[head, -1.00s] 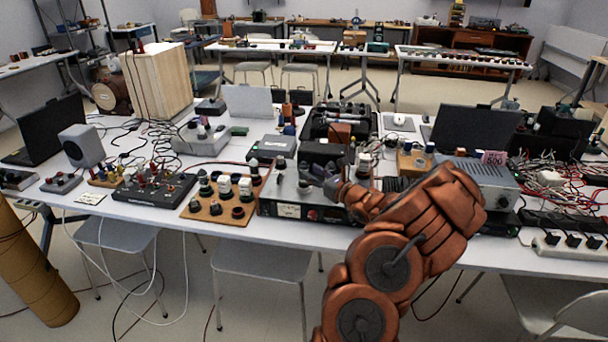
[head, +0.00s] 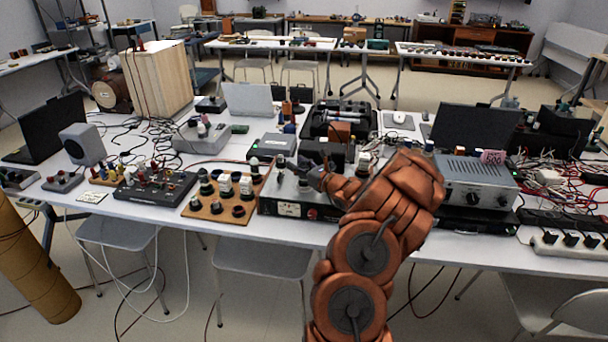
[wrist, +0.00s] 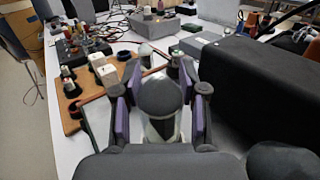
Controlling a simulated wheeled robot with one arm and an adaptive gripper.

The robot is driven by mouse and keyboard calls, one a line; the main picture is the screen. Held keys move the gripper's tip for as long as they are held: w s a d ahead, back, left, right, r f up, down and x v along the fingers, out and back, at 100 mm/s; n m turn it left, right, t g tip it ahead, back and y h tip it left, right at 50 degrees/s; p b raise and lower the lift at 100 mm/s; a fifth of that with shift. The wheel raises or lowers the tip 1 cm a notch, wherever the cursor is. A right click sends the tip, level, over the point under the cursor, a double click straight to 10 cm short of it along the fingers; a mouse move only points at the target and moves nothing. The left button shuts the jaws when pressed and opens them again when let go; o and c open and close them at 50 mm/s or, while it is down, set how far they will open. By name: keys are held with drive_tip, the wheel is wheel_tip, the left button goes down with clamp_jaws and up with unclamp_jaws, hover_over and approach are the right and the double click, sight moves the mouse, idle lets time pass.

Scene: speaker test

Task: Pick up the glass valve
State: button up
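In the wrist view, a rounded object with a dark grey dome top and a pale, glassy lower part (wrist: 160,105) stands upright between my fingers; it looks like the glass valve. My gripper (wrist: 160,92) is open around it, one purple-padded finger on each side, with small gaps seeming to show. In the head view my gripper (head: 312,170) is low over the grey metal chassis (head: 285,204). My arm and fingers hide the valve there. Two other upright parts stand on the chassis, left of my gripper: one (head: 254,168) and another (head: 280,165).
A long black box (wrist: 245,95) stands close to the right of my gripper in the wrist view. A wooden board with several sockets (head: 214,208) lies left of the chassis. A grey power supply (head: 475,182) stands to the right. Cables clutter the table.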

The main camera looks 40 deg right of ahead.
clamp_jaws()
idle(0.4)
drive_tip(key=shift+r+b, duration=0.45)
drive_tip(key=shift+r, duration=0.8)
drive_tip(key=s+a+r+b, duration=0.2)
drive_tip(key=s+a+b, duration=0.1)
drive_tip(key=s+a, duration=0.6)
drive_tip(key=s, duration=0.3)
drive_tip(key=shift+s+a+r+b, duration=0.2)
drive_tip(key=shift+s+a+b, duration=0.15)
drive_tip(key=shift+a, duration=0.05)
